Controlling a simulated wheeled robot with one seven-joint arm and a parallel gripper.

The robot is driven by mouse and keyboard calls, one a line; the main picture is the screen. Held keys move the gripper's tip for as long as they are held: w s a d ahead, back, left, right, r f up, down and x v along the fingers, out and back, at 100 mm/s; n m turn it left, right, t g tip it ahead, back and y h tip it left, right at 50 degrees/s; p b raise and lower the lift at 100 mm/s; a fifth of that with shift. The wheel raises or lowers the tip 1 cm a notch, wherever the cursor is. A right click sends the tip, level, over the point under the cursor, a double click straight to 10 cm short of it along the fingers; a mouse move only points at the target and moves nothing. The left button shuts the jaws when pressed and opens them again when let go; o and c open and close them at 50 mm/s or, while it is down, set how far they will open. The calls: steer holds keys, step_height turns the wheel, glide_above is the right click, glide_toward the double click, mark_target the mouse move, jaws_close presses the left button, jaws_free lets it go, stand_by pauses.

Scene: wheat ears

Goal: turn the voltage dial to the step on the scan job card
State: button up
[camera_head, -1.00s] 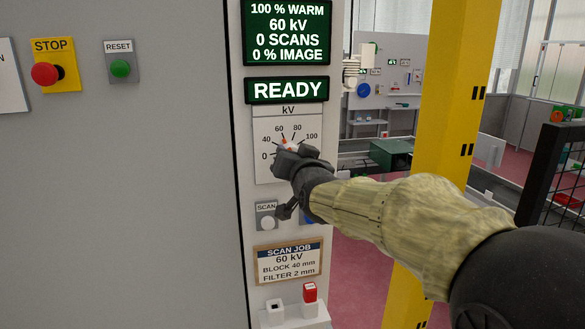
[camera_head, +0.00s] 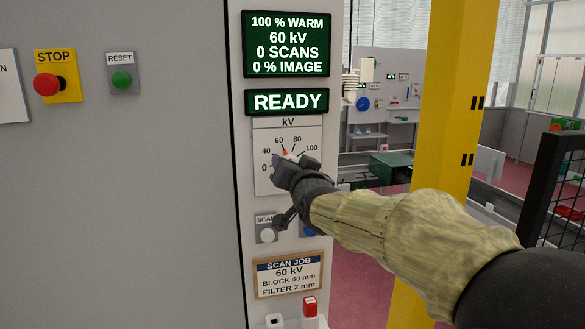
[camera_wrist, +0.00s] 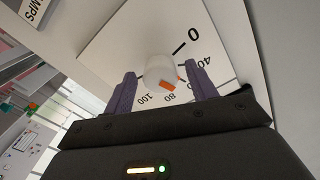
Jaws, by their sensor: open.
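The voltage dial is a white knob (camera_wrist: 160,70) with an orange pointer, on a white kV scale plate (camera_head: 262,138) marked 0 to 100. In the head view the orange pointer (camera_head: 285,153) points up near the 60 mark. My gripper (camera_wrist: 161,72) is open, with one finger on each side of the knob and visible gaps beside it. In the head view my gripper (camera_head: 293,166) covers most of the knob. The scan job card (camera_head: 289,273) below reads 60 kV, block 40 mm, filter 2 mm. The green display (camera_head: 286,43) reads 60 kV.
A READY sign (camera_head: 287,102) is above the dial. The white SCAN button (camera_head: 267,236) and a partly hidden blue button (camera_head: 309,229) are below my gripper. A red-topped block (camera_head: 310,306) stands under the card. A yellow post (camera_head: 457,110) rises at the right.

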steer(key=v, duration=1.4)
steer(key=shift+s+r+b, duration=0.25)
steer(key=shift+b, duration=0.15)
steer(key=shift+s+d+p, duration=0.1)
steer(key=shift+p, duration=0.35)
steer(key=p, duration=0.2)
steer(key=shift+s+p, duration=0.3)
steer(key=shift+p, duration=0.05)
steer(key=shift+s+d+p, duration=0.1)
steer(key=shift+p, duration=0.35)
steer(key=p+v, duration=0.1)
steer(key=p, duration=0.3)
steer(key=shift+s+d+f+p, duration=0.15)
steer(key=shift+s+p, duration=0.25)
